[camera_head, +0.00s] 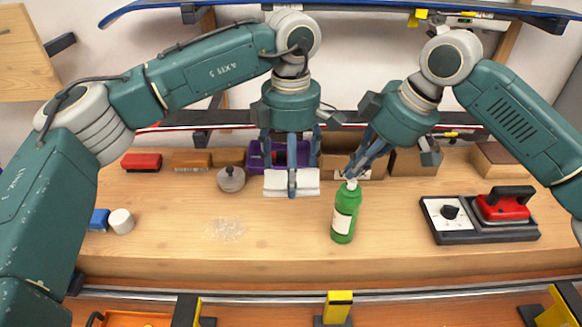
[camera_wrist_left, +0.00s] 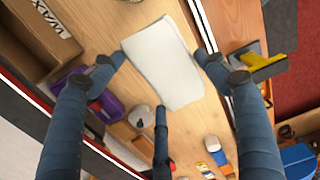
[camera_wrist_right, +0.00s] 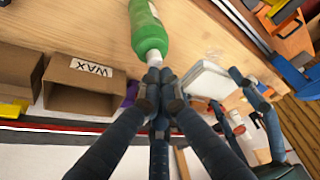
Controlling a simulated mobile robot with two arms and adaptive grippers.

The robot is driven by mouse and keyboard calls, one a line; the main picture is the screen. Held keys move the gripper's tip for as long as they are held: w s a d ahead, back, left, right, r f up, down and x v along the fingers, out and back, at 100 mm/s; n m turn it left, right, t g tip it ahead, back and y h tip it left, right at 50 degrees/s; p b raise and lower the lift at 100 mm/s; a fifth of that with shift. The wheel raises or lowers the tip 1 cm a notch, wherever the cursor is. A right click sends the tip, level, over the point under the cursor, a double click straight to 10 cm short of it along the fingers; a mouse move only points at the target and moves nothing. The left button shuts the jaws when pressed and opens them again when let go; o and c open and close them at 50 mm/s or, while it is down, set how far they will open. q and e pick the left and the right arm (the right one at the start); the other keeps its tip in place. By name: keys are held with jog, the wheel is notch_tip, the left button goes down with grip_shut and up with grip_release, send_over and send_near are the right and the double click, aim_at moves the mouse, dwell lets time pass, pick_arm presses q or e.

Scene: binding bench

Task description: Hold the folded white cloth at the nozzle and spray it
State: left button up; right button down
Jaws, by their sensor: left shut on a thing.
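The folded white cloth (camera_head: 306,183) is held by my left gripper (camera_head: 291,185) above the bench, just left of the spray bottle. In the left wrist view the cloth (camera_wrist_left: 165,65) lies between the spread outer fingers, with another finger at its lower edge. The green bottle (camera_head: 344,222) with a pale label stands on the bench; its white nozzle (camera_head: 351,186) is at my right gripper (camera_head: 352,176). In the right wrist view the right fingertips (camera_wrist_right: 158,78) are together at the bottle's cap, partly hiding it. Cloth and nozzle are close but apart in the head view.
Cardboard boxes, one marked WAX (camera_wrist_right: 80,82), and a purple bin (camera_head: 262,158) stand behind. A grey knobbed pot (camera_head: 231,180) is left of the cloth. The front middle holds only pale crumbs (camera_head: 226,229).

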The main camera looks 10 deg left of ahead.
notch_tip(320, 180, up, 7)
dwell(0.6)
jog(key=v, duration=1.2)
pick_arm(q)
jog(key=shift+f, duration=0.1)
dwell(0.5)
